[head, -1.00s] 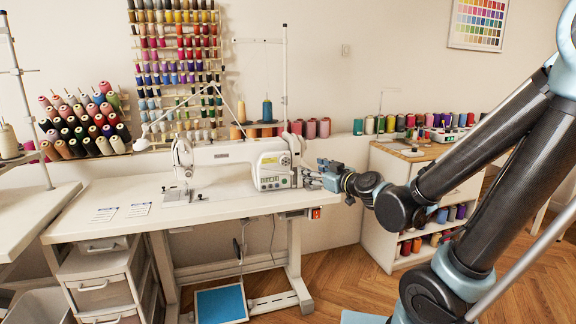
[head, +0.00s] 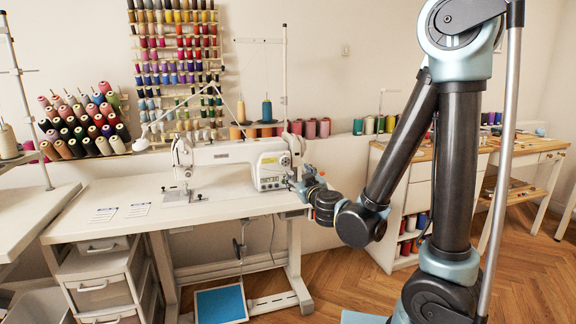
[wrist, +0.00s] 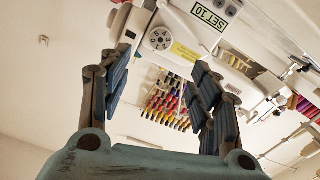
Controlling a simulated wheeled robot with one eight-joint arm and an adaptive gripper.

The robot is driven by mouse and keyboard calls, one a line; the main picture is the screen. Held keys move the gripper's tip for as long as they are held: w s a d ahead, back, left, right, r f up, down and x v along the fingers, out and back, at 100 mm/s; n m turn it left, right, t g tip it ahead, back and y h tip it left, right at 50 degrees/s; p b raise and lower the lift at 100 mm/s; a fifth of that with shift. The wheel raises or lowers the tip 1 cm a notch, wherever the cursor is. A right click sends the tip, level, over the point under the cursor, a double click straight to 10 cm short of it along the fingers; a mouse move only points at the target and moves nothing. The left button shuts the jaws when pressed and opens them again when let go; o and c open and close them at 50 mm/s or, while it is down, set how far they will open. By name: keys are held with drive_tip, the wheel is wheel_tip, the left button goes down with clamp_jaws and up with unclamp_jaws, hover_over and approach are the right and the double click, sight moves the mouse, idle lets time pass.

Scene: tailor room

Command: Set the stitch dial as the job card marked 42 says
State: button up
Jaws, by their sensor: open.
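The white sewing machine (head: 225,155) stands on its table (head: 165,220). In the wrist view, a round pale stitch dial (wrist: 160,39) with dark digits is on the machine's body, its exact setting too small to read. In the head view my gripper (head: 293,186) is at the machine's right end. Two white cards (head: 103,214) (head: 137,209) lie flat at the table's left, their print unreadable.
A rack of thread spools (head: 175,60) hangs behind the machine, with thread cones (head: 88,125) to its left. A shelf unit (head: 405,195) stands to the right. A drawer cabinet (head: 104,285) and a blue pedal (head: 221,303) are below. Floor is open right of the table.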

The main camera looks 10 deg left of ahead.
sight(286, 161)
drive_tip(key=x, duration=1.4)
drive_tip(key=shift+r, duration=0.1)
drive_tip(key=c, duration=1)
